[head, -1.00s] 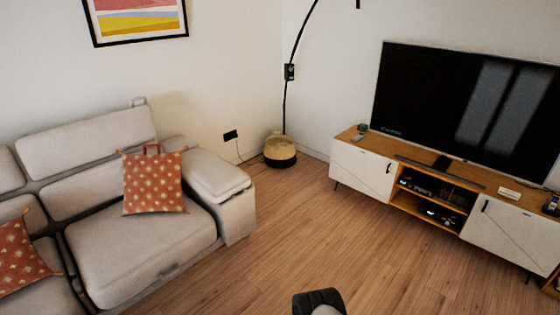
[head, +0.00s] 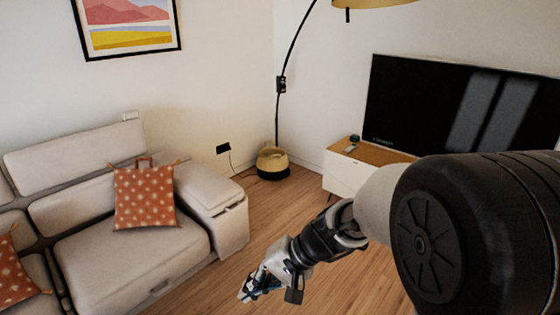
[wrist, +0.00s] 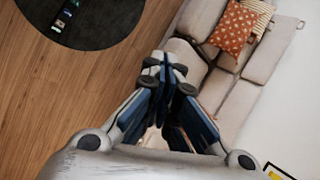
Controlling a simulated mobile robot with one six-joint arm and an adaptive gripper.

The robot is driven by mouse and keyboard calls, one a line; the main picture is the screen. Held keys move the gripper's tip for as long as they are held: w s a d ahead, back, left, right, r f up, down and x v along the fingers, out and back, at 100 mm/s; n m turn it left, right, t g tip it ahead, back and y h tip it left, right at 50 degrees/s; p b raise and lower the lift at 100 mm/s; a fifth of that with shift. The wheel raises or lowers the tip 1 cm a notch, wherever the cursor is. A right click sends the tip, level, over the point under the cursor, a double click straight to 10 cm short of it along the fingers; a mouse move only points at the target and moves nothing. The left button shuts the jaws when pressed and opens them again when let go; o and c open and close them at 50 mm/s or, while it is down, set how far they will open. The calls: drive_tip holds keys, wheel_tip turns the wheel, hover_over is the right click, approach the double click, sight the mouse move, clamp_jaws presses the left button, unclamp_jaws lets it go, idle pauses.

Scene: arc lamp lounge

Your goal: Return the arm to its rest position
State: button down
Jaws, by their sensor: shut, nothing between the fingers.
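My gripper (head: 246,293) is at the lower middle of the head view, at the end of my arm, which comes in from the right. It hangs over the wood floor in front of the sofa's right end, touching nothing. In the wrist view my gripper (wrist: 163,58) has its blue and grey fingers together with nothing between them. My upper arm covers much of the TV cabinet and part of the TV in the head view.
A light sofa (head: 130,252) with patterned orange cushions (head: 145,197) stands at the left. A lamp base in a basket (head: 272,161) stands in the corner. The TV cabinet (head: 345,172) is at the right. A dark round surface (wrist: 100,22) shows in the wrist view. Floor between is clear.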

drive_tip(key=s+d+r+n+t+h, duration=0.1)
drive_tip(key=s+d+r+h, duration=0.3)
drive_tip(key=s+d, duration=0.6)
drive_tip(key=s+d+r+n+t+h, duration=0.2)
drive_tip(key=s+d+r+t+h, duration=0.1)
drive_tip(key=s+d, duration=0.6)
wheel_tip(320, 180, up, 2)
drive_tip(key=shift+s+d+r+h, duration=0.25)
drive_tip(key=shift+s+d+h, duration=0.15)
drive_tip(key=shift+d+h, duration=0.25)
drive_tip(key=shift+a, duration=0.1)
